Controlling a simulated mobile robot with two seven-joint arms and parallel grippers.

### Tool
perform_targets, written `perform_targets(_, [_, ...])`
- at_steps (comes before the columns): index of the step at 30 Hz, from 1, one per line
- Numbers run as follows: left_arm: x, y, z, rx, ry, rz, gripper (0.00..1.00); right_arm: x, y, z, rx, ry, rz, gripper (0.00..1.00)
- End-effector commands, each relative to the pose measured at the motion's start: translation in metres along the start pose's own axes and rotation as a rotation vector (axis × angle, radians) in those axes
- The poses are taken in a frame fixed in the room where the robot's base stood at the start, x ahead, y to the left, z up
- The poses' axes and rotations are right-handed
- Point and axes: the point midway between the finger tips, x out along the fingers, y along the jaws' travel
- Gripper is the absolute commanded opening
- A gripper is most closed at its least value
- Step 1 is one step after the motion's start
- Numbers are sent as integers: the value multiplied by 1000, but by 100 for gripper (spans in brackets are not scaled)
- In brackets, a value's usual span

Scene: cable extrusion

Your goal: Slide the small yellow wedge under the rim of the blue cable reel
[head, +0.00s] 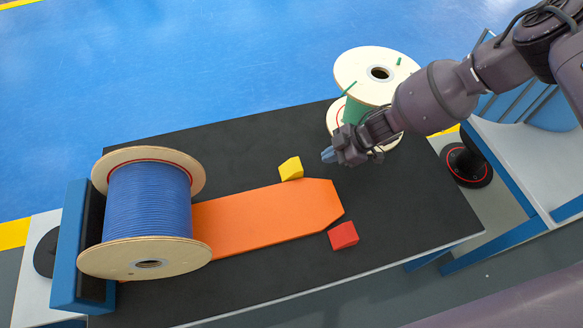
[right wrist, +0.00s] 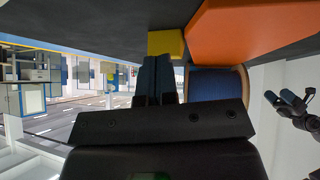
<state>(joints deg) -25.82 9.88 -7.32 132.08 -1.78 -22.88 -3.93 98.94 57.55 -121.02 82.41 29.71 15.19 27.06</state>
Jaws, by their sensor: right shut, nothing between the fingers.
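The small yellow wedge (head: 291,168) lies on the black table top at the far edge of an orange plate. It also shows in the right wrist view (right wrist: 165,43), just beyond the fingers. The blue cable reel (head: 148,212) lies on its side at the left, its pale wooden rims toward the far and near sides. In the right wrist view part of its blue winding (right wrist: 215,84) shows. My right gripper (head: 328,155) is shut and empty, a little right of the wedge and apart from it. Blue-tipped fingers, apparently my left gripper's (right wrist: 284,99), show at the right of the wrist view.
The orange plate (head: 265,219) runs from the reel to the right along the table (head: 400,240). A red block (head: 343,235) lies at its near right corner. A green reel with pale rims (head: 373,72) stands behind my right gripper. The table's right part is clear.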

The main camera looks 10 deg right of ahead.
Motion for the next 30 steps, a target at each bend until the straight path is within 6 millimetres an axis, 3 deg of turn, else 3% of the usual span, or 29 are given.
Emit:
perform_targets(3, [2, 2, 4, 11, -2, 4, 78, 16, -3, 3, 3, 0, -6, 0])
perform_targets(15, [6, 3, -6, 27, 23, 7, 78, 46, -1, 1, -1, -1, -3, 0])
perform_targets(30, [4, 2, -7, 31, 26, 6, 78, 52, 0, 0, -1, -1, 0, 0])
